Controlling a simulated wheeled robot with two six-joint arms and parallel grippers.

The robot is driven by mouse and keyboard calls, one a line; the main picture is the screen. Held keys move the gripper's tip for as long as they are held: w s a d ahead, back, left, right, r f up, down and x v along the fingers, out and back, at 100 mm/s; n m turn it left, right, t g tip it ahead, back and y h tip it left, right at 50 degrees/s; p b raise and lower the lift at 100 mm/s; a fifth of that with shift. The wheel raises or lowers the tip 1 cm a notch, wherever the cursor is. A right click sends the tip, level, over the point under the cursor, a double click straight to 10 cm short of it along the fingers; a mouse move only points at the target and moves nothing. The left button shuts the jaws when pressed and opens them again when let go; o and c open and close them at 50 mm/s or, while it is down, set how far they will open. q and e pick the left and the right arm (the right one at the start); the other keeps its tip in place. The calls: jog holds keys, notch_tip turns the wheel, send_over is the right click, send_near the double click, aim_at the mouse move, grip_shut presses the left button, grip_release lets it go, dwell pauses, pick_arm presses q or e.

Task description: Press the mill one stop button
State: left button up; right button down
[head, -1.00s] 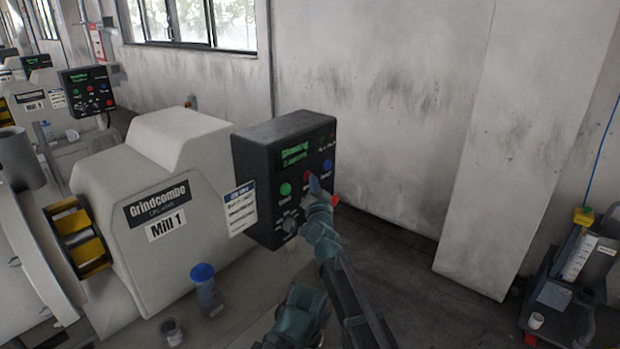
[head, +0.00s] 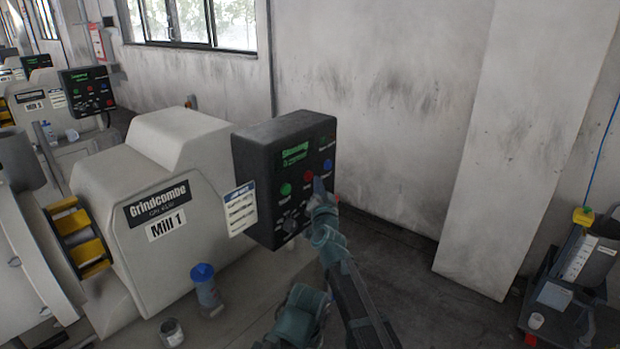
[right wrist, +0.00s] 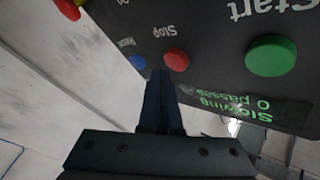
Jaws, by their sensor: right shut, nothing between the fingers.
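The dark control box (head: 262,172) stands at the right end of the Mill 1 housing (head: 160,215). Its red Stop button (head: 308,177) sits between the green Start button (head: 286,189) and a blue button (head: 327,165). My right gripper (head: 319,186) is shut and empty, its fingertips just lower right of Stop. The screen (right wrist: 245,108) reads "Slowing, 0 passes". My left gripper is not in view.
A blue-lidded bottle (head: 206,288) and a small can (head: 171,332) stand before the mill. Another mill with its own panel (head: 88,90) is at the back left. A cart (head: 575,285) stands at the far right. The floor right of the box is clear.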

jog(key=shift+s+d, duration=0.75)
jog(key=shift+d, duration=0.3)
jog(key=shift+s+d, duration=0.75)
jog(key=shift+d, duration=0.25)
jog(key=s+d+f+n+g, duration=0.25)
jog(key=s+f+g, duration=0.2)
jog(key=f, duration=0.35)
jog(key=s+d+f+n+g, duration=0.25)
jog(key=s+f+g, duration=0.2)
jog(key=f, duration=0.35)
jog(key=s+d+f+g+h, duration=0.1)
jog(key=s+d+f+g, duration=0.25)
jog(key=s, duration=0.45)
jog(key=s+d+f+g+h, duration=0.1)
jog(key=s+d+f+g, duration=0.25)
jog(key=s, duration=0.35)
jog(key=s+d+f+g+h, duration=0.1)
jog(key=s+d+f+g, duration=0.2)
jog(key=s, duration=0.5)
jog(key=s+a+r+n+h, duration=0.1)
jog(key=s+a+n, duration=0.3)
jog(key=a, duration=0.6)
jog(key=shift+s+g, duration=0.3)
jog(key=shift+s, duration=0.4)
